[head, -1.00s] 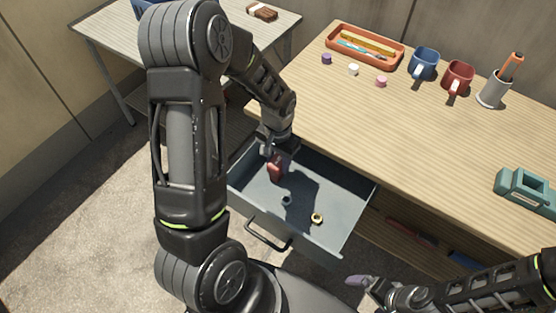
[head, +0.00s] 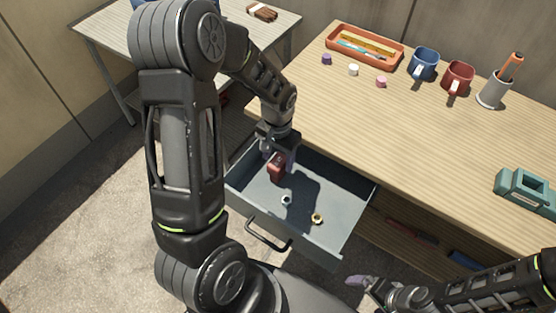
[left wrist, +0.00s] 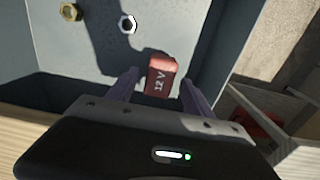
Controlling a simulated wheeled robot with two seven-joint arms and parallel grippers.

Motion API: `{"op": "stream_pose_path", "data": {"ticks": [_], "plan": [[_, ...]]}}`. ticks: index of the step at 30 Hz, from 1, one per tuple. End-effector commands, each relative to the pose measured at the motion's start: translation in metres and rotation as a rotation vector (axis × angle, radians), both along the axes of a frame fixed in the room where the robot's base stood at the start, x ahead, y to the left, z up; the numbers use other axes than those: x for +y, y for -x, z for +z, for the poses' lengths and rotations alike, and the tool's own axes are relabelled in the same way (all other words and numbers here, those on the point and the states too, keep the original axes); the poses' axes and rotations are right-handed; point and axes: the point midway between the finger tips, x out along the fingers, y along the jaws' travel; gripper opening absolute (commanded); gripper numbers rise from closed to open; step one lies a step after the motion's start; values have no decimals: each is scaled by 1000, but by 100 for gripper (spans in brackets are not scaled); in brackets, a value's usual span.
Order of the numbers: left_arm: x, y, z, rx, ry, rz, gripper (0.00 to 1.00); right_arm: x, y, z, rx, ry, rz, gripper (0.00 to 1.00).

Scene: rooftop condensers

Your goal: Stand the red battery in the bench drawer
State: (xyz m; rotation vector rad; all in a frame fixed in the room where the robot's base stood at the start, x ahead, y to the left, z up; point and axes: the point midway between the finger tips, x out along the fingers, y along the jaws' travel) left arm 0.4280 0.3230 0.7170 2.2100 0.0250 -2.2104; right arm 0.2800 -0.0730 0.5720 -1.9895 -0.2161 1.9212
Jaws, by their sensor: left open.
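The red battery (head: 277,167) stands in the open bench drawer (head: 329,224), towards its left end. In the left wrist view the battery (left wrist: 161,76) shows "12 V" on its side and sits between the two fingers. My left gripper (head: 279,158) is open around it, with a gap at the fingers (left wrist: 160,88). The drawer floor (left wrist: 75,55) shows beyond the battery. My right gripper (head: 363,286) is low in the head view, away from the drawer; its jaws are too unclear to judge.
A brass nut (head: 317,218) and a silver nut (head: 286,199) lie on the drawer floor. On the bench top (head: 400,130) are an orange tray (head: 333,48), a blue mug (head: 424,62), a red mug (head: 457,77), a pen cup (head: 493,92) and a teal holder (head: 527,187).

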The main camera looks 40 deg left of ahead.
Motion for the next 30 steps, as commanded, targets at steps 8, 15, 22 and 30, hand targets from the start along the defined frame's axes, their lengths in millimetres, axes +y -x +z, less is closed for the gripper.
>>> {"op": "stream_pose_path", "data": {"ticks": [8, 15, 22, 30], "plan": [[0, -1, 58, -6, 0, -1, 60, 0, 0, 2, 0, 0, 0, 100], [0, -1, 95, -3, 0, -2, 60, 0, 0, 4, 0, 0, 0, 100], [0, 0, 102, 0, 0, -2, 60, 0, 0, 4, 0, 0, 0, 100], [0, 0, 102, 0, 0, -1, 60, 0, 0, 4, 0, 0, 0, 100]]}}
